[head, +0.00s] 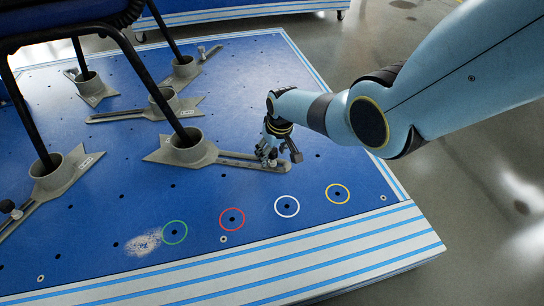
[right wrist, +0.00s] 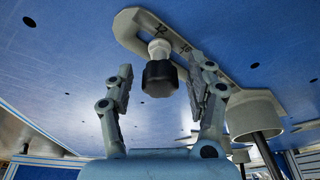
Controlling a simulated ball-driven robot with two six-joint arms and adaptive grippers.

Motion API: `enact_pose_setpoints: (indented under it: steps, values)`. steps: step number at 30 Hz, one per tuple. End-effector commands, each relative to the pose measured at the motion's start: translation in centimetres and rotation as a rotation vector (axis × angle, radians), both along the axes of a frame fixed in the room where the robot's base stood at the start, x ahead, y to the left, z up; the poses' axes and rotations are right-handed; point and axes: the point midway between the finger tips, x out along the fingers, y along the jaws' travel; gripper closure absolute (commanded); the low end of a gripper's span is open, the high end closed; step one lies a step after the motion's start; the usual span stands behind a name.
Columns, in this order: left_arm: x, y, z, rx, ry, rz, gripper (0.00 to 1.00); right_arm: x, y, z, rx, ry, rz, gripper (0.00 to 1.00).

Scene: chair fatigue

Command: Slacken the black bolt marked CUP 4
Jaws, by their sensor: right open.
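My right gripper (head: 273,155) is low over the blue platform, at the slotted arm of a grey cup (head: 190,150). In the right wrist view the gripper (right wrist: 160,72) is open, one finger on each side of a black-headed bolt (right wrist: 160,78). I see gaps between the fingers and the bolt head. The bolt stands in the slot of the grey arm (right wrist: 128,30); its pale shank shows below the head. Small marks by the slot are too unclear to read as CUP 4. In the head view the gripper largely hides this bolt. My left gripper is in neither view.
Black chair legs stand in several grey cups, one at left (head: 60,172). Another dark knob (head: 8,206) is at the left edge. Green (head: 174,232), red (head: 232,219), white (head: 287,206) and yellow (head: 337,194) rings mark holes along the front. The platform there is clear.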

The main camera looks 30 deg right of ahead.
Motion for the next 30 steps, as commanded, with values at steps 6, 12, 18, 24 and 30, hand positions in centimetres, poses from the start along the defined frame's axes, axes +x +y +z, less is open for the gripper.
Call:
enact_pose_setpoints:
  steps: [6, 12, 18, 24, 30]
  values:
    - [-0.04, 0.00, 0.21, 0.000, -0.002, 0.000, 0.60, 0.03, 0.06, 0.02, 0.001, -0.001, -0.112, 0.44]
    - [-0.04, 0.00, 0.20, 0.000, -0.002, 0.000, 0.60, 0.01, 0.05, -0.01, 0.000, 0.000, -0.119, 0.44]
    - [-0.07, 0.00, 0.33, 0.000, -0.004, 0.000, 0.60, 0.05, 0.10, 0.00, 0.000, 0.000, -0.323, 0.44]
    - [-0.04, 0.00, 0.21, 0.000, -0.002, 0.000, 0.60, -0.01, 0.07, -0.05, -0.001, 0.001, -0.459, 0.44]
    - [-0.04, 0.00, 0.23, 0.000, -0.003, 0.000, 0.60, 0.00, 0.06, -0.02, -0.001, 0.000, -0.460, 0.48]
